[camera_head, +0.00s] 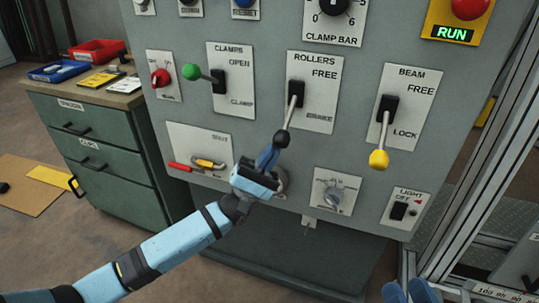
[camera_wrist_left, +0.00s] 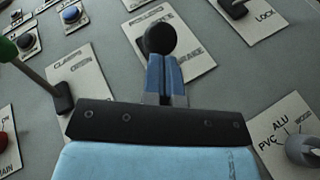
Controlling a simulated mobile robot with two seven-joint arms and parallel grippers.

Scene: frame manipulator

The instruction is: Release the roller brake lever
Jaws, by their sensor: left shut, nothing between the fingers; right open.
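The roller brake lever (camera_head: 291,112) sits on a white plate (camera_head: 322,100) marked ROLLERS, FREE at the top and BRAKE at the bottom. It hangs down toward BRAKE, with its black knob (camera_head: 282,138) at the low end. My left gripper (camera_head: 268,156) is shut and empty, just below and left of the knob. In the left wrist view the knob (camera_wrist_left: 160,38) appears right beyond the closed blue fingers (camera_wrist_left: 165,74); I cannot tell whether they touch. My right gripper (camera_head: 409,292) is open at the bottom edge, far from the lever, only its blue fingertips showing.
The green-knobbed clamp lever (camera_head: 191,73) is to the left and the yellow-knobbed beam lever (camera_head: 379,158) to the right. Below are a rotary knob (camera_head: 333,195), a light switch (camera_head: 398,211) and a red handle (camera_head: 183,167). A green drawer cabinet (camera_head: 110,150) stands left.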

